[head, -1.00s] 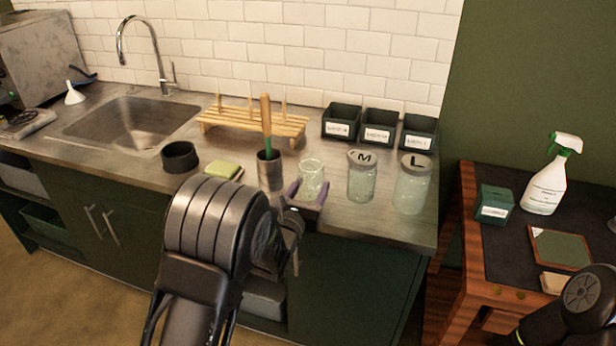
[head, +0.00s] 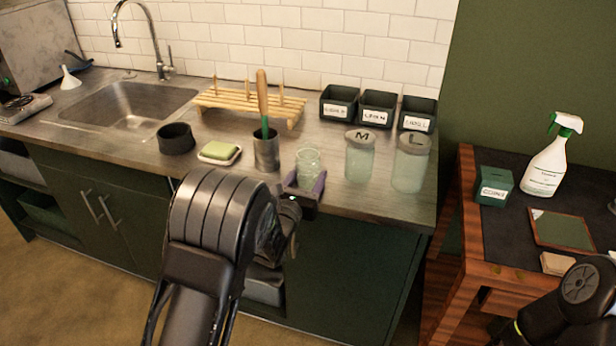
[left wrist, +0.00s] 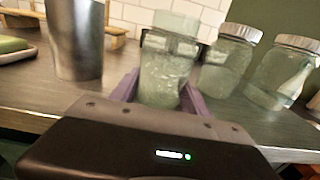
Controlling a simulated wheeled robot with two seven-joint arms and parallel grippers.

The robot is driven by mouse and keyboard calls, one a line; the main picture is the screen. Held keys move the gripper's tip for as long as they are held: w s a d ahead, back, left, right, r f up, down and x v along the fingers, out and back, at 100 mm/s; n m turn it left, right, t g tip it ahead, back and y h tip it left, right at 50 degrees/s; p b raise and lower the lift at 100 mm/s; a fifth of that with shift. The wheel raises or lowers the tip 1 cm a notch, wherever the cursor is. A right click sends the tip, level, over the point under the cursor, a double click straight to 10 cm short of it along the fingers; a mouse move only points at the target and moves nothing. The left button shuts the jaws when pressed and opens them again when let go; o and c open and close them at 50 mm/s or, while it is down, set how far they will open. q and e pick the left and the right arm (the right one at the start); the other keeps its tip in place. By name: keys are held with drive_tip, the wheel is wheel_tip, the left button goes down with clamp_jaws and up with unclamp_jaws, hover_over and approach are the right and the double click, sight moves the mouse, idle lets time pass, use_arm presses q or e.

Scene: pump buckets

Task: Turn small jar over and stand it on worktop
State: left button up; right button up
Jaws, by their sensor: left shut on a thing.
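The small jar (head: 308,169) is clear glass without a lid, near the worktop's (head: 232,178) front edge. It looks upright, with its narrower neck at the top. My left gripper (head: 305,188) is shut on it, with one purple finger on each side. In the left wrist view, the small jar (left wrist: 163,75) stands between the fingers. Its lower end is hidden by the gripper body, so I cannot tell whether it touches the worktop. Only part of my right arm shows at the lower right; its gripper is out of view.
Lidded jar M (head: 359,160) and lidded jar L (head: 410,165) stand just right of it. A metal cup (head: 266,153) with a wooden-handled tool is close on the left.

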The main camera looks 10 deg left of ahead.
use_arm(q)
drive_tip(key=shift+f, duration=0.1)
drive_tip(key=o, duration=1.6)
drive_tip(key=s, duration=0.5)
drive_tip(key=s+b, duration=0.1)
drive_tip(key=s, duration=0.1)
drive_tip(key=shift+s+a, duration=0.35)
drive_tip(key=shift+s, duration=0.05)
